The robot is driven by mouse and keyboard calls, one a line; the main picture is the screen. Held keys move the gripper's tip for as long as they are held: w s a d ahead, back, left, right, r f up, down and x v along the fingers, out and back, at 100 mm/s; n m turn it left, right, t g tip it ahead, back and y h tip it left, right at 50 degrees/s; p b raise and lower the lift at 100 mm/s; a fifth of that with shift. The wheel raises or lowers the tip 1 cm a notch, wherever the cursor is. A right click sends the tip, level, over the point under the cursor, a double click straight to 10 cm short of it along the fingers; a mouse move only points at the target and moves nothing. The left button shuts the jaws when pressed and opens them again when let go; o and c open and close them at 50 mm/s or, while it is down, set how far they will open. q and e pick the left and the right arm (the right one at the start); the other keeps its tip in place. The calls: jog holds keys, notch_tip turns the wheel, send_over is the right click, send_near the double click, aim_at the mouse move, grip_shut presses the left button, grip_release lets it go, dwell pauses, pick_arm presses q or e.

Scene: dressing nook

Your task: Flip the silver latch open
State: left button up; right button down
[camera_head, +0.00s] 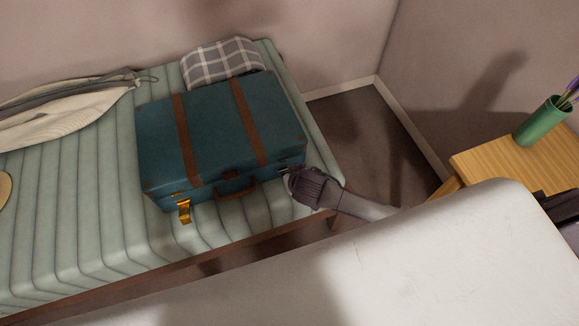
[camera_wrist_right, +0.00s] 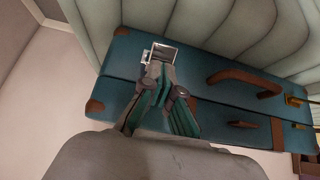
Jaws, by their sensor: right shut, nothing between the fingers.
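A teal suitcase (camera_head: 215,125) with brown straps lies closed on the striped bench cushion. Its silver latch (camera_wrist_right: 163,52) shows in the right wrist view on the suitcase's front, just beyond my fingertips. In the head view that latch is mostly hidden by my gripper. My right gripper (camera_head: 287,173) is at the front right corner of the suitcase. In the right wrist view its fingertips (camera_wrist_right: 157,70) are together, empty, and right at the silver latch; I cannot tell if they touch it. A gold latch (camera_head: 184,210) hangs down at the front left. My left gripper is not in view.
A brown handle (camera_head: 236,191) sits on the suitcase front, between the latches. A folded plaid cloth (camera_head: 222,63) and a beige bag (camera_head: 65,110) lie on the cushion (camera_head: 60,215). A wooden table (camera_head: 500,155) with a green vase (camera_head: 541,122) stands at right.

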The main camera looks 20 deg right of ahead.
jog(key=shift+s+f, duration=0.35)
jog(key=shift+f, duration=0.2)
jog(key=shift+s+f, duration=0.1)
dwell(0.4)
